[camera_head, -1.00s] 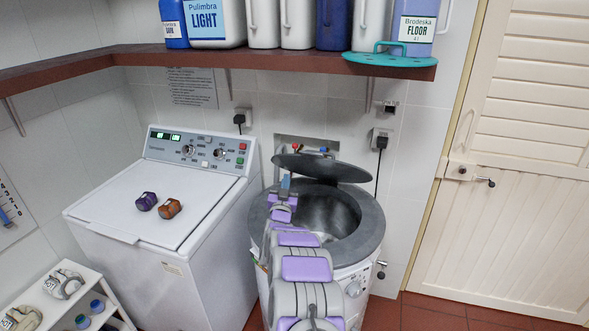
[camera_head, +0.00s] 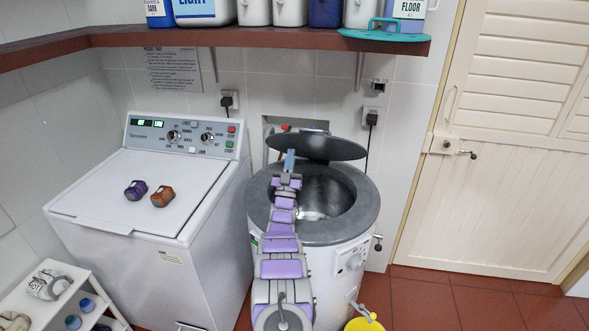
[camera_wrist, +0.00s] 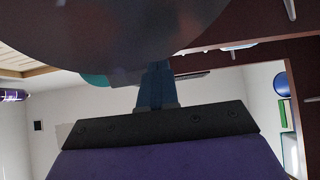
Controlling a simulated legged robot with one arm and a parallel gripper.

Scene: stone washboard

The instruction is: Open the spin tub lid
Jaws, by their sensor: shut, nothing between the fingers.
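The spin tub (camera_head: 345,250) is a white round machine with a grey top rim. Its dark round lid (camera_head: 325,148) stands raised and tilted at the back of the opening, and the metal drum (camera_head: 325,190) shows below it. My gripper (camera_head: 290,155) is at the left part of the lid, with its blue fingers shut and empty. In the wrist view the fingers (camera_wrist: 155,85) point up to the dark lid (camera_wrist: 110,30), which fills the top of the picture. They seem to meet its edge or underside, but I cannot tell whether they touch.
A yellow bucket (camera_head: 365,323) is at the tub's front right. Clear floor lies before the door (camera_head: 490,190).

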